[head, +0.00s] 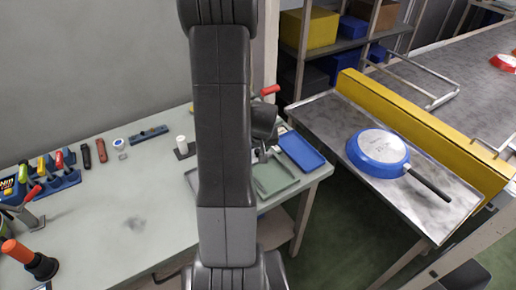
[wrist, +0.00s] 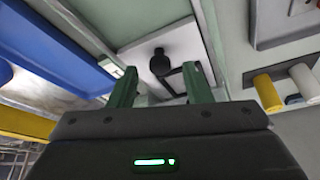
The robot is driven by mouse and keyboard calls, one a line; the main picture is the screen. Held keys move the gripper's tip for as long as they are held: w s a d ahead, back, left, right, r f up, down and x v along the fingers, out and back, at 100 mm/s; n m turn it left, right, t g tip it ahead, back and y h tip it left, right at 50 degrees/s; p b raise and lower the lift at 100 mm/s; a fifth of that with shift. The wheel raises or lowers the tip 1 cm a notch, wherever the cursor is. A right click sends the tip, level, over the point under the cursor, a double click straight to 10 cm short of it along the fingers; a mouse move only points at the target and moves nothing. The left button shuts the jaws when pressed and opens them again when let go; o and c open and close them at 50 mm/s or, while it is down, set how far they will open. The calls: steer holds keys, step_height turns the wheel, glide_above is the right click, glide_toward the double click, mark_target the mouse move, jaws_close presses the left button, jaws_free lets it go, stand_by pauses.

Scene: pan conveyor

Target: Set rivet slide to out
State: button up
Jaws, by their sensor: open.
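My gripper (wrist: 160,82) is open, with its two green fingers apart and nothing held between them. In the wrist view a dark round knob (wrist: 160,63) on a pale plate (wrist: 143,58) lies ahead, between the fingertips in the picture. It may be the rivet slide, but I cannot tell this or its setting. I cannot tell whether the fingers touch it. In the head view my arm covers the middle, and my gripper (head: 263,154) shows only partly, above the right end of the workbench.
A blue tray (head: 301,151) and a grey-green tray (head: 273,178) sit at the right end of the workbench (head: 130,211). A red handle (head: 269,90) sticks up behind. A blue pan (head: 378,152) lies upside down on the metal table to the right. The bench's middle left is clear.

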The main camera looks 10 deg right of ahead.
steer(key=shift+w+f, duration=0.2)
steer(key=shift+f, duration=0.35)
steer(key=shift+c, duration=0.3)
jaws_close()
steer(key=shift+s+d+f+b, duration=0.15)
steer(key=shift+s+b, duration=0.15)
steer(key=shift+b, duration=0.15)
steer(key=s+d+b, duration=0.1)
steer(key=s+b, duration=0.1)
steer(key=s, duration=0.1)
steer(key=s+d+b, duration=0.1)
steer(key=s+b, duration=0.2)
steer(key=s, duration=0.1)
steer(key=s+d+b, duration=0.1)
steer(key=s+b, duration=0.1)
steer(key=s, duration=0.1)
steer(key=shift+s+d+b, duration=0.3)
steer(key=shift+d+b, duration=0.1)
steer(key=shift+r, duration=0.2)
steer(key=shift+o, duration=0.3)
jaws_free()
steer(key=shift+s+d, duration=0.1)
steer(key=shift+s, duration=0.1)
